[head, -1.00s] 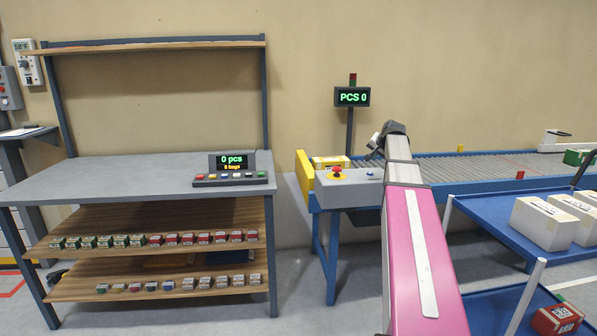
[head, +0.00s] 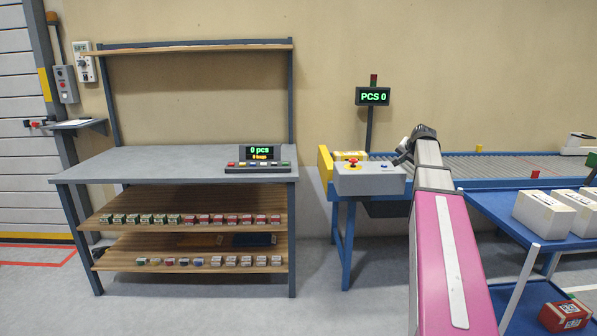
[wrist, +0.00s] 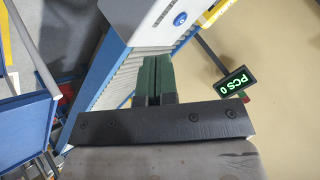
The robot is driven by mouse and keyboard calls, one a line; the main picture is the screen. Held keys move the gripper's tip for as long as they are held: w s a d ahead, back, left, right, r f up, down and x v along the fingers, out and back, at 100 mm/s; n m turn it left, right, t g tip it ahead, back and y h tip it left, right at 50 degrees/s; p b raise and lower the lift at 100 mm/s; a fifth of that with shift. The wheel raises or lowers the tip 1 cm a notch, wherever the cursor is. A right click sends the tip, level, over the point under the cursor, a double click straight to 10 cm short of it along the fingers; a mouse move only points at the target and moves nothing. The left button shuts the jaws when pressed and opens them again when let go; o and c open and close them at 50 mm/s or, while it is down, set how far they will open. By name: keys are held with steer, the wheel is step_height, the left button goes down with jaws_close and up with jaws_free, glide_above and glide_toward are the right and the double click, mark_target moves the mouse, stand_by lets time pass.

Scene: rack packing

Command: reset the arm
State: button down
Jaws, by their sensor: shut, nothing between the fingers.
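My arm reaches up on the right in the head view, in front of the conveyor (head: 470,167). My gripper (head: 402,158) is at its far end, beside the grey control box (head: 370,181) with the red button. In the wrist view my gripper (wrist: 153,62) shows two green fingers closed together with nothing between them. The conveyor and the lit "PCS 0" display (wrist: 237,81) lie beyond the fingers there.
A grey workbench (head: 130,165) with shelves of several small boxes stands at left. A blue cart (head: 505,212) with white boxes (head: 545,213) above and a red box (head: 564,315) below stands close on the right. Floor between bench and conveyor is clear.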

steer(key=s+a+f+n+g, duration=0.1)
steer(key=s+a+f+g, duration=0.1)
steer(key=s+a+f, duration=0.45)
steer(key=s+a+f+n+g, duration=0.1)
steer(key=s+a+f, duration=0.25)
steer(key=f, duration=0.65)
steer(key=s+a+f+n+g, duration=0.2)
steer(key=s+a+f, duration=0.25)
steer(key=f, duration=0.35)
steer(key=s+a+f+n+g, duration=0.1)
steer(key=s+a+f, duration=0.2)
steer(key=s, duration=0.3)
steer(key=s+a+f+n+g, duration=0.1)
steer(key=s+a+f, duration=0.2)
steer(key=s+f, duration=0.3)
steer(key=s+a+f+n+g+h, duration=0.1)
steer(key=s+a+f+g, duration=0.1)
steer(key=s, duration=0.4)
step_height(320, 180, down, 2)
steer(key=shift+s+a+f, duration=0.25)
steer(key=shift+s+a, duration=0.15)
steer(key=shift+a, duration=0.2)
